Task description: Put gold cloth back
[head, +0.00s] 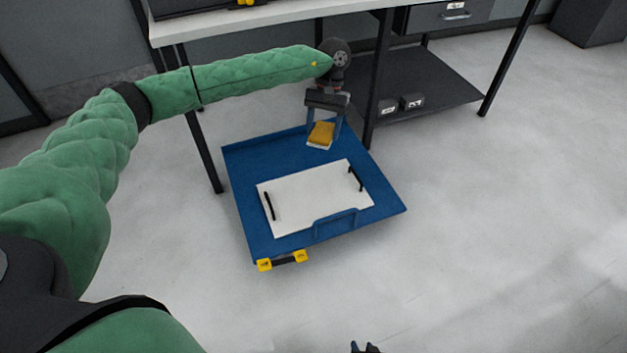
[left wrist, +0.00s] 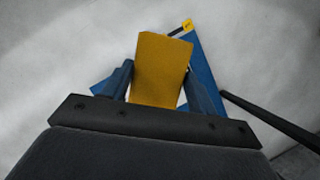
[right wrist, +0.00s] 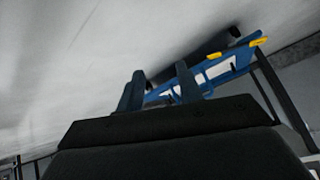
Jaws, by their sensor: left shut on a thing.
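The gold cloth (head: 321,134) is between the fingers of my left gripper (head: 323,125), over the far right part of a blue tray (head: 240,165). A pale edge shows under the cloth. In the left wrist view the gold cloth (left wrist: 160,70) stands between the two blue fingers, which are shut on it. I cannot tell whether it touches the tray. My right gripper (head: 365,348) barely shows at the bottom edge of the head view. In the right wrist view its fingers (right wrist: 158,90) are apart with nothing between them.
A white board (head: 300,205) with two black bars lies on the tray. A yellow and black handle (head: 283,260) is at the tray's near edge. A workbench (head: 240,22) with dark legs and a low shelf (head: 440,85) stands behind. The floor to the right is clear.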

